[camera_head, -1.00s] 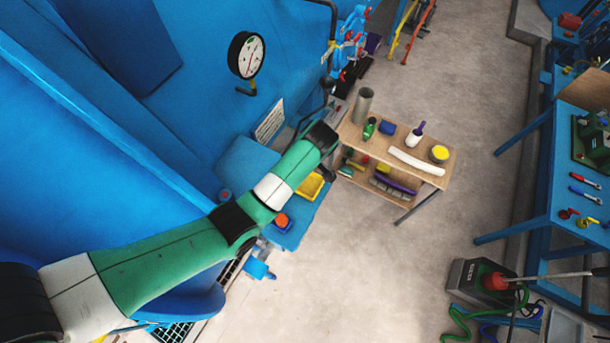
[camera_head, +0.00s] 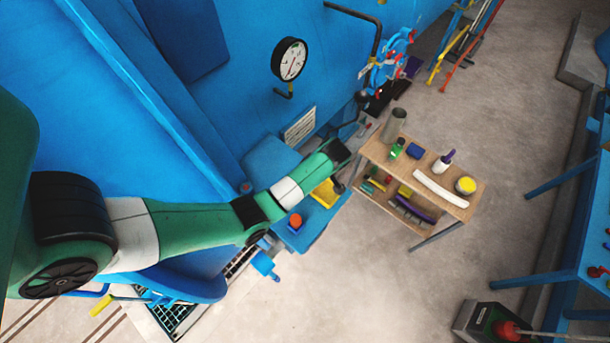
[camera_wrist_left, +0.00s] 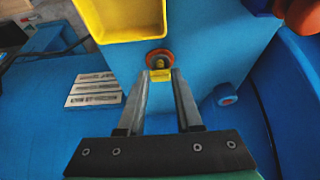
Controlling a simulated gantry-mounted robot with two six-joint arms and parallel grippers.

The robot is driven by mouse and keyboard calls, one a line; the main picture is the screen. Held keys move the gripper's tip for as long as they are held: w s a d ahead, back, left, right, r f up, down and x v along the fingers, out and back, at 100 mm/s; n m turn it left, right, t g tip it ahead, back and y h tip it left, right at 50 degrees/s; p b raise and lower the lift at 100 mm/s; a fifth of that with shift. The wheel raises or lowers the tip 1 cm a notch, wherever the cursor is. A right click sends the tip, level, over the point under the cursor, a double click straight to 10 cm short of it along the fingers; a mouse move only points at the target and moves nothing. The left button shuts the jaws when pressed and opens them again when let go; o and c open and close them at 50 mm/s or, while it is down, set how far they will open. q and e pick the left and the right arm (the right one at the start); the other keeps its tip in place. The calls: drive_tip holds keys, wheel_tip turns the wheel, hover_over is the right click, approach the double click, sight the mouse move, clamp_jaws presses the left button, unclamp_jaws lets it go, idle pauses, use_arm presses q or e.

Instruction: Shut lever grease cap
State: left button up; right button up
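In the left wrist view a small round fitting with an orange-red rim, dark middle and yellow piece (camera_wrist_left: 158,60) sits on a blue face; it looks like the grease cap. My left gripper (camera_wrist_left: 161,76) points at it with its two fingers apart. The yellow piece shows between and just beyond the fingertips; I cannot tell whether they touch it. In the head view my left arm reaches from the left to the blue unit, its dark wrist beside the wooden table. The fingertips and the fitting are not clear there. My right gripper is not in view.
A yellow tray (camera_wrist_left: 98,30) lies close above the fitting in the wrist view. A blue knob (camera_wrist_left: 226,98) is at the right. A wooden table (camera_head: 385,153) with bottles and tools stands right of my wrist. Open floor (camera_head: 390,290) lies in front.

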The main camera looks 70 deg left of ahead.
use_arm(q)
clamp_jaws()
drive_tip(key=shift+w+d+f+y, duration=0.1)
drive_tip(key=shift+d+y, duration=0.05)
drive_tip(key=shift+y, duration=0.15)
drive_tip(key=shift+w+d+f+g+y, duration=0.15)
drive_tip(key=shift+d+f+g+y, duration=0.2)
drive_tip(key=shift+g+y, duration=0.2)
drive_tip(key=shift+w+d+f+g+y+b, duration=0.15)
drive_tip(key=shift+f+g+y+b, duration=0.3)
drive_tip(key=shift+f+y+b, duration=0.55)
drive_tip(key=shift+w+d+g+y+b, duration=0.15)
drive_tip(key=shift+g+y+b, duration=0.5)
drive_tip(key=shift+b, duration=0.7)
drive_tip(key=o, duration=0.6)
unclamp_jaws()
drive_tip(key=shift+c, duration=0.2)
